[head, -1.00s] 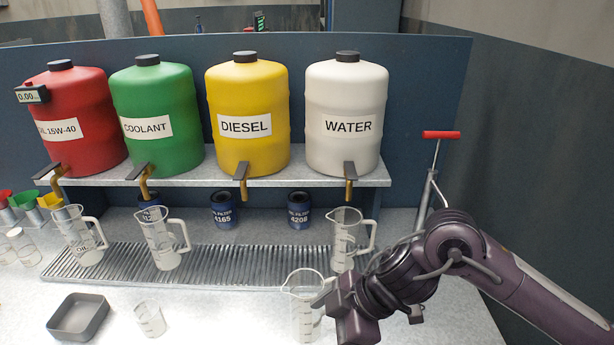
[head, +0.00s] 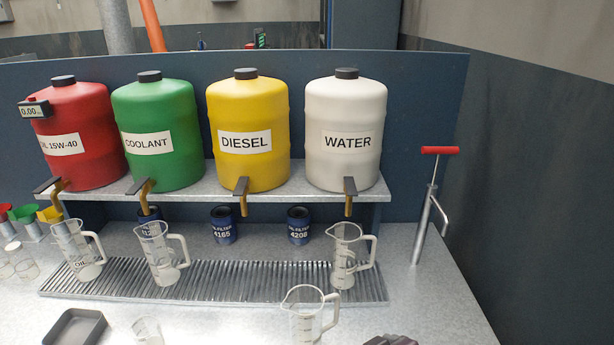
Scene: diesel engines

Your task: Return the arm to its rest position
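My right arm shows only as a small dark piece (head: 390,340) at the bottom edge of the head view, right of the front clear jug (head: 304,316). Its fingers cannot be made out, so I cannot tell whether the gripper is open or shut. The front jug stands upright on the bench with its handle to the right, apart from the visible arm piece. My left gripper is not in view.
Red, green, yellow and white (head: 346,130) drums stand on a shelf. Clear jugs stand on the ribbed drip tray (head: 240,284). A red-handled pump (head: 433,200) stands at right. A grey tray (head: 74,328) and small beaker are front left. The right bench is clear.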

